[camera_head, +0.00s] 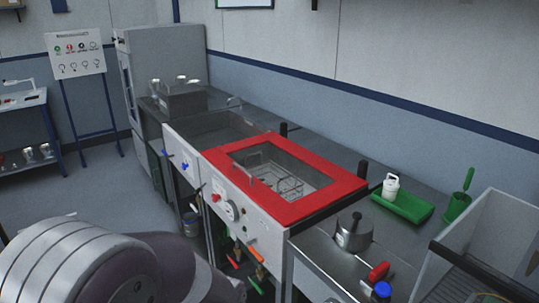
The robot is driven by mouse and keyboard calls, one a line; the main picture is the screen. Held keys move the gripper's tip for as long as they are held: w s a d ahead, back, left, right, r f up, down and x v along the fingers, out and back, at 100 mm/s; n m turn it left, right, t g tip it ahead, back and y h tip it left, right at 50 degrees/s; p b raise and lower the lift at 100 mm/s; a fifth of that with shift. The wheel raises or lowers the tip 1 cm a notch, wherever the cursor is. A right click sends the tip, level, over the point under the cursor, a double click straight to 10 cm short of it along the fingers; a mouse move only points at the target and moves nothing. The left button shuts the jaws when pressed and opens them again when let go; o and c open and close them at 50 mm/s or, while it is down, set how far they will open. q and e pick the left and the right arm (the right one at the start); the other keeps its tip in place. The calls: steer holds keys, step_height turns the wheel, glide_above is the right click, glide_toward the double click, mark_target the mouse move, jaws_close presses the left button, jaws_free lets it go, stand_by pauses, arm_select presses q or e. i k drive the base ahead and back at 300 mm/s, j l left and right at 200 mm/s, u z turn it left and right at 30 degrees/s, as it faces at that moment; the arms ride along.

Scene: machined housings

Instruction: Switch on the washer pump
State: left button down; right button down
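The washer is a basin with a broad red rim (345,182) in the middle of the view. A wire basket (288,187) is inside it. Below the panel are pipes and valves with red, green and orange handles, partly in shadow. A grey link of my arm fills the lower left corner. Neither gripper is in view.
On the right are a green tray (403,206) with a white bottle, a green cup (457,206), a metal pot (354,235) and an open grey bin (490,245). Floor at left is clear.

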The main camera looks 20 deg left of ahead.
mark_target(198, 190)
steer(key=i+j, duration=0.2)
steer(key=j, duration=0.25)
steer(key=i+j, duration=0.15)
steer(key=j, duration=0.3)
steer(key=i+j, duration=0.2)
steer(key=j, duration=0.2)
steer(key=i+j, duration=0.15)
steer(key=j, duration=0.3)
steer(key=i+j, duration=0.2)
steer(key=j, duration=0.25)
steer(key=i+j, duration=0.2)
steer(key=j, duration=0.25)
steer(key=i+j, duration=0.15)
steer(key=j, duration=0.3)
steer(key=i+j, duration=0.2)
steer(key=j, duration=0.2)
